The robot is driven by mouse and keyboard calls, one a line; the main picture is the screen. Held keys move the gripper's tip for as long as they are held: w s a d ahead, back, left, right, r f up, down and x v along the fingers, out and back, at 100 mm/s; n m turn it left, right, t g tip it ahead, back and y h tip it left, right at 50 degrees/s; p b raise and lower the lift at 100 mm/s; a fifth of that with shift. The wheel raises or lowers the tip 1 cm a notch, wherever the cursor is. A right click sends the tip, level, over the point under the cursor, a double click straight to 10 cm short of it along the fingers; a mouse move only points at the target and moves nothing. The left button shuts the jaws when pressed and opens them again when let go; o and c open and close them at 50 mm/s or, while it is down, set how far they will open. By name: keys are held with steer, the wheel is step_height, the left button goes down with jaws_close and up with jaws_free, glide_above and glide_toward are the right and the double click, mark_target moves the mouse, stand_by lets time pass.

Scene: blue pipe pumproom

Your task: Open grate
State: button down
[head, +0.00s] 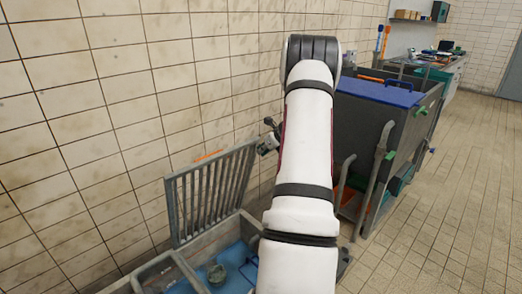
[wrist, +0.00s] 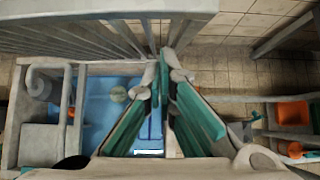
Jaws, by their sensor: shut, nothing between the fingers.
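The grey barred grate (head: 208,190) stands raised and steeply tilted against the tiled wall, over the back of a sunken basin. In the wrist view its frame (wrist: 100,9) and bars cross the top. The basin below it is uncovered, with a blue floor (head: 232,262). My gripper (wrist: 164,62) is shut and empty, pointing toward the grate's bars from over the basin. Whether its fingertips touch the grate I cannot tell. In the head view my white arm hides most of the gripper and part of the grate's right side.
A grey tank with a blue lid (head: 380,92) and pipes on its side stands to the right of my arm. A round object (head: 216,274) lies in the basin. A workbench stands farther back. The tiled floor at the right (head: 450,190) is clear.

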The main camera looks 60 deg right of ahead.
steer(key=w+r+p+v, duration=0.1)
steer(key=v, duration=0.9)
steer(key=shift+p, duration=0.3)
steer(key=shift+s+d, duration=0.15)
steer(key=w+a+r+n+y+p, duration=0.1)
steer(key=w+a+r+n, duration=0.4)
steer(key=a, duration=0.4)
steer(key=w+a+r+n+y+p, duration=0.2)
steer(key=w+a+r+n, duration=0.15)
steer(key=a+r, duration=0.5)
steer(key=s+a+r+n+g+y+p, duration=0.1)
steer(key=a+r+n, duration=0.25)
steer(key=a, duration=0.45)
steer(key=a+r+n+g+p, duration=0.1)
steer(key=a+r+n, duration=0.1)
steer(key=a+n, duration=0.5)
steer(key=s+a+r+n+g+p, duration=0.1)
steer(key=s+a+r+n+p, duration=0.2)
steer(key=s+a+n, duration=0.7)
steer(key=s+a+r+n+g+p, duration=0.15)
steer(key=s+a+r+n, duration=0.4)
steer(key=a, duration=0.75)
steer(key=s+a+f+n+h+p, duration=0.1)
steer(key=s+a+f+n+p, duration=0.1)
steer(key=s+n, duration=0.3)
steer(key=s, duration=0.4)
steer(key=shift+s, duration=0.35)
